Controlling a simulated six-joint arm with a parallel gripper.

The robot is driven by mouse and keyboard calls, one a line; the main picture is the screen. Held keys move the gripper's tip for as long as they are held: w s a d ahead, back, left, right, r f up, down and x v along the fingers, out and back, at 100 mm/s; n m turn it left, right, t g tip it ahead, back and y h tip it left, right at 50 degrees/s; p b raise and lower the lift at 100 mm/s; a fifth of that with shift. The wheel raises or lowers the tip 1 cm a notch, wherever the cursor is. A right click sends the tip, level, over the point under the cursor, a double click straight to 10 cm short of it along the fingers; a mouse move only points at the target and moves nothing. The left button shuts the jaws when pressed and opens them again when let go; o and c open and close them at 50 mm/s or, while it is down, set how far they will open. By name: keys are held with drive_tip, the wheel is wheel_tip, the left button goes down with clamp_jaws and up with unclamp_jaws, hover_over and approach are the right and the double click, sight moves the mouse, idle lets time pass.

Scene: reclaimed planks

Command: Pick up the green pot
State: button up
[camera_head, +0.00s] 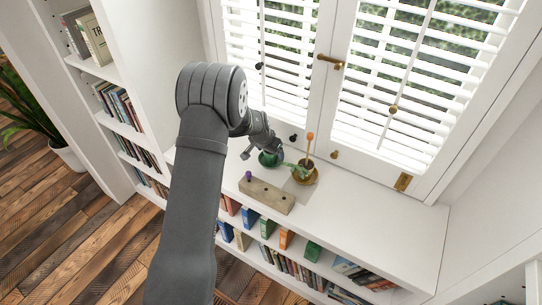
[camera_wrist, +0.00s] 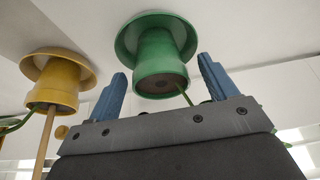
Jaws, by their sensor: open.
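The green pot (camera_head: 268,159) stands on the white shelf top below the window, partly hidden by my gripper (camera_head: 262,146). In the wrist view the green pot (camera_wrist: 162,52) appears upside down on its green saucer (camera_wrist: 128,38), with dark soil inside and a green stem. My gripper (camera_wrist: 161,72) is open, its two blue fingers to either side of the pot in the picture. The fingertips reach about the pot's sides; I cannot tell whether they touch it. Nothing is held.
A yellow pot (camera_head: 304,175) with an orange-tipped stick (camera_head: 310,140) stands close to the right, also in the wrist view (camera_wrist: 55,85). A wooden block (camera_head: 267,195) with a purple peg (camera_head: 249,175) lies in front. The shelf top (camera_head: 370,220) is clear to the right.

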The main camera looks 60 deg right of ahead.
drive_tip(key=shift+x, duration=1.15)
drive_tip(key=shift+a+f, duration=0.15)
drive_tip(key=c, duration=1.3)
wheel_tip(320, 180, up, 13)
drive_tip(key=shift+r, duration=0.2)
wheel_tip(320, 180, down, 8)
drive_tip(key=n+t, duration=0.1)
drive_tip(key=n, duration=0.1)
drive_tip(key=n+t, duration=0.1)
drive_tip(key=n, duration=0.2)
drive_tip(key=shift+r+y, duration=0.15)
drive_tip(key=shift+y, duration=0.15)
drive_tip(key=shift+f+n+t, duration=0.3)
drive_tip(key=shift+f+n, duration=0.55)
drive_tip(key=shift+n, duration=0.05)
